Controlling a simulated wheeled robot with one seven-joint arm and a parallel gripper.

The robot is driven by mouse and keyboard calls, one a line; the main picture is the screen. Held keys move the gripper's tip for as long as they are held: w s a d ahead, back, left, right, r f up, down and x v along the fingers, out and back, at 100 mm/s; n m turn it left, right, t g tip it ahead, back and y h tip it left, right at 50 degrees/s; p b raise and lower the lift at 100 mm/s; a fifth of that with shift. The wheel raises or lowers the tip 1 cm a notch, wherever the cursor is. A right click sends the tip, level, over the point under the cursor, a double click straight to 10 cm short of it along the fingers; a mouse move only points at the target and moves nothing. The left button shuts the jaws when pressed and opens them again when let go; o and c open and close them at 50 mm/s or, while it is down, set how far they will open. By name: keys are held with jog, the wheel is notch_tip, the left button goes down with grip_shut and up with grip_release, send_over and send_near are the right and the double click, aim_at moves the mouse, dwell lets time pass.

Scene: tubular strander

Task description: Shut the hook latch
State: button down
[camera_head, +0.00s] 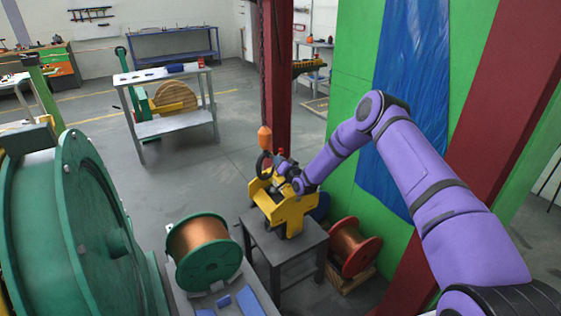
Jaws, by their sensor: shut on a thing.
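An orange hoist block (265,138) hangs from a chain in front of the dark red column. Its dark hook (264,164) hangs below it, at the top of a yellow frame (287,212). The hook latch is too small to make out by itself. My gripper (277,170) reaches in from the right and is at the right side of the hook, above the yellow frame. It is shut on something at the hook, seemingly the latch. The fingertips are small and partly hidden.
The yellow frame stands on a grey table (285,243). A copper spool (203,247) is at left, another red-flanged spool (353,248) at right. A large green drum (80,225) fills the left.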

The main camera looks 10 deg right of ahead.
jog(key=m, duration=0.3)
jog(key=a+f+m, duration=0.1)
jog(key=m, duration=0.1)
jog(key=shift+s, duration=0.25)
jog(key=shift+a, duration=0.1)
dwell(0.4)
jog(key=c, duration=1.1)
grip_release()
jog(key=shift+o, duration=0.2)
jog(key=v, duration=1)
jog(key=shift+s, duration=0.4)
